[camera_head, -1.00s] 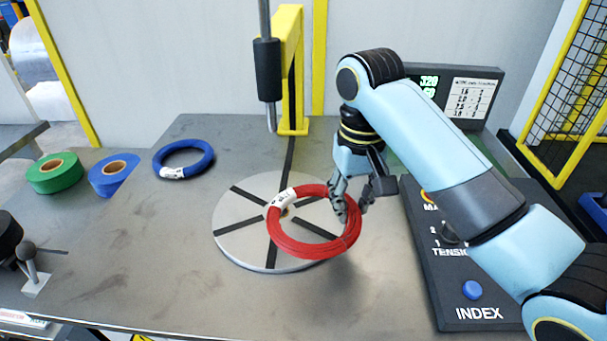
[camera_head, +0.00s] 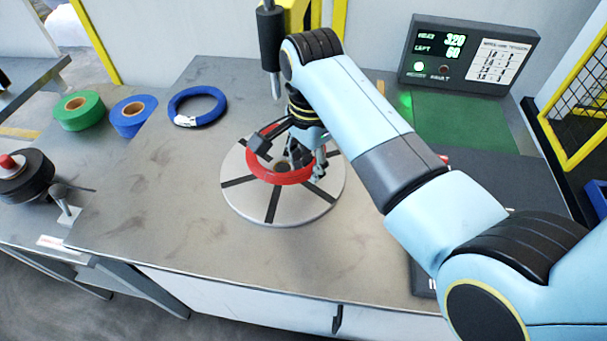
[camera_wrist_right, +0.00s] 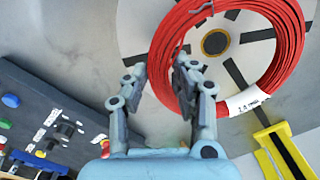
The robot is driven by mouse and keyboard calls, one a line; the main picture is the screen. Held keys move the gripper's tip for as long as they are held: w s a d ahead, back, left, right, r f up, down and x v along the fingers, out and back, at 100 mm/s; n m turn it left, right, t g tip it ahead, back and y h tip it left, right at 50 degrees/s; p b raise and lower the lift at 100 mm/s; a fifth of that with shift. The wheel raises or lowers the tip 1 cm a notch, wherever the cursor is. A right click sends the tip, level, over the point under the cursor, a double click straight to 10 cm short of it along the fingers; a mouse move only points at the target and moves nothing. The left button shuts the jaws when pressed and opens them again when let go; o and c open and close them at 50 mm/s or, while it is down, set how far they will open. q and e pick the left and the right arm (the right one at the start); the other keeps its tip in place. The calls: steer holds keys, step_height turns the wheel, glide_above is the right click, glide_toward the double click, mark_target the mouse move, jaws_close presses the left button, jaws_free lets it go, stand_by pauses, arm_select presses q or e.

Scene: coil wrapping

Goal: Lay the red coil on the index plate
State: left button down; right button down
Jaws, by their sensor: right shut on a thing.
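The red coil (camera_head: 280,178) is over the round grey index plate (camera_head: 243,203), which has black radial strips. My right gripper (camera_head: 306,161) is shut on the coil's rim, on the right side of the ring in the head view. In the right wrist view the coil (camera_wrist_right: 290,28), with a white tag, loops around the plate's hub (camera_wrist_right: 215,42), and the fingers (camera_wrist_right: 163,78) straddle its rim. The coil looks close to the plate; I cannot tell whether it touches. My arm hides part of the coil and plate. My left gripper is not in view.
A blue coil (camera_head: 212,117), a blue tape roll (camera_head: 130,125) and a green tape roll (camera_head: 90,119) lie left of the plate. A display (camera_head: 468,55) stands at the back right. The front table is clear.

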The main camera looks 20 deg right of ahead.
steer(key=shift+w+a+f, duration=0.3)
steer(key=shift+w+f, duration=0.15)
steer(key=shift+w, duration=0.05)
steer(key=shift+f, duration=1.9)
steer(key=c, duration=1.1)
jaws_free()
steer(key=shift+r, duration=0.1)
step_height(320, 180, up, 6)
steer(key=p, duration=0.6)
steer(key=shift+r+p, duration=0.15)
steer(key=shift+p, duration=0.2)
step_height(320, 180, up, 6)
steer(key=f, duration=0.1)
glide_above(304, 188)
steer(key=shift+r, duration=0.25)
